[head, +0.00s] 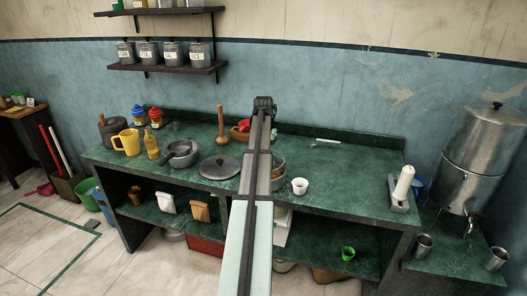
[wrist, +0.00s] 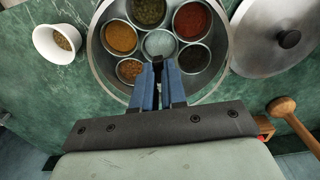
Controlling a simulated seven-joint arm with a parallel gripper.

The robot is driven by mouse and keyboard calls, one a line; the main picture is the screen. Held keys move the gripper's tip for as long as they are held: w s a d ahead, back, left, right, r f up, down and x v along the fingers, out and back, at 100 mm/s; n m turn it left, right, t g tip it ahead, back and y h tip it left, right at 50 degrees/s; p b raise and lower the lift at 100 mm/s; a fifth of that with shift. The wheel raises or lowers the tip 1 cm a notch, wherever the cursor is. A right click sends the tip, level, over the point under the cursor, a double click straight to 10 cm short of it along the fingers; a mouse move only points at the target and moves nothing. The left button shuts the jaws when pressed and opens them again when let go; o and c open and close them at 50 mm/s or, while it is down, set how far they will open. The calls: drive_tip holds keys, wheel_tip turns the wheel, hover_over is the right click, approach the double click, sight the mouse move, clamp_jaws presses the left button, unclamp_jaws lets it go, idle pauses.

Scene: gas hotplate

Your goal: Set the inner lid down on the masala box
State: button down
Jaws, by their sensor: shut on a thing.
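The masala box (wrist: 98,62) is a round steel tin in the wrist view, with several small cups of spices around a pale middle one. In the head view my arm hides most of it; part of its rim (head: 282,164) shows. My gripper (wrist: 166,66) is over the near part of the box, its blue fingers close together and shut on the inner lid. The lid itself cannot be made out clearly; the cups show past the fingertips. I cannot tell whether it touches the box. The head view does not show the fingertips.
A steel lid with a dark knob (wrist: 285,40) lies beside the box and also shows in the head view (head: 220,167). A white cup (wrist: 58,43) stands on the box's other side. A wooden masher (wrist: 283,107) is nearby.

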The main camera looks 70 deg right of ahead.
drive_tip(key=shift+f, duration=1.85)
drive_tip(key=shift+f, duration=0.3)
drive_tip(key=c, duration=1.1)
unclamp_jaws()
drive_tip(key=shift+r, duration=0.15)
drive_tip(key=shift+r, duration=2.9)
